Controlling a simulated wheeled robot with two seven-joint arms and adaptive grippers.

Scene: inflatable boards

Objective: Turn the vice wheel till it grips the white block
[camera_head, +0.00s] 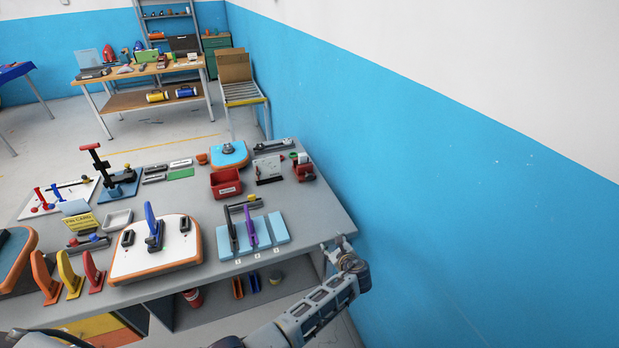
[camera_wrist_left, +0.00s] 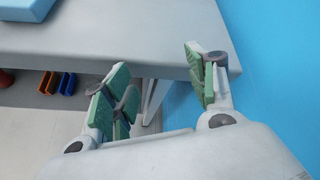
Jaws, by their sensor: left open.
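A small red vice (camera_head: 305,173) stands near the right edge of the grey workbench, towards the back. A white block (camera_head: 304,157) shows at its top; whether the jaws touch the block is too small to tell. The wheel cannot be made out clearly. My left gripper (camera_head: 339,246) is at the bench's front right corner, well in front of the vice and apart from it. In the left wrist view the left gripper (camera_wrist_left: 160,82) is open and empty, its green-padded fingers spread near the bench edge. The vice is not in the wrist view. My right gripper is not in view.
The grey bench (camera_head: 325,205) has a clear strip at its right end. The blue wall (camera_head: 420,200) runs close along the right.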

